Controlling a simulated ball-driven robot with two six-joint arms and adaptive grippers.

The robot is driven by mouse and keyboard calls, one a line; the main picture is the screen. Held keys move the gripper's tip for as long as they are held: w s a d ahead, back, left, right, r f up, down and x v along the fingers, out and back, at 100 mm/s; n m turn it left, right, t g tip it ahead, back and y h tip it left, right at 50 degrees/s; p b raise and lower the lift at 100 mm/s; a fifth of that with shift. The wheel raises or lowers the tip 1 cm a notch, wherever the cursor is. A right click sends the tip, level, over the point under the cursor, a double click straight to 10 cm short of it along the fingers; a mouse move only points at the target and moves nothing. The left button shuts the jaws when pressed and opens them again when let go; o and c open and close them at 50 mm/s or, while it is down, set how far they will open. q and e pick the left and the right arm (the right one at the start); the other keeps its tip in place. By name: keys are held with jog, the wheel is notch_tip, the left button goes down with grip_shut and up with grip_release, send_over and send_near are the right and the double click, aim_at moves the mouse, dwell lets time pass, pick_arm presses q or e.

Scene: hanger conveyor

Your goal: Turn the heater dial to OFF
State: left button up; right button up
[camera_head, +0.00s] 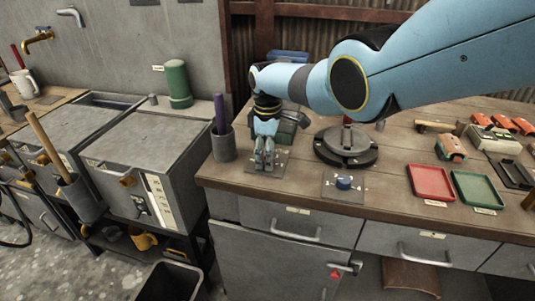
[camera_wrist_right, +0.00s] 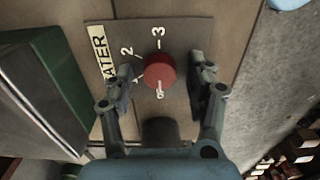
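The heater dial (camera_wrist_right: 159,70) is a round red knob on a grey plate (camera_wrist_right: 190,30) in the right wrist view. The plate carries a partly hidden HEATER label (camera_wrist_right: 104,50) and the marks 2 and 3. A white line shows at the knob's near edge, towards a small mark that I cannot read surely. My right gripper (camera_wrist_right: 163,80) is open, with one finger on each side of the knob and gaps between. In the head view my right gripper (camera_head: 264,163) points down over the plate and hides the knob. My left gripper is not in view.
A holder cup (camera_head: 223,145) is close left of my gripper. Red (camera_head: 431,182) and green (camera_head: 478,189) trays lie farther right.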

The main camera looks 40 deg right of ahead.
notch_tip(320, 180, up, 12)
dwell(0.7)
dwell(0.4)
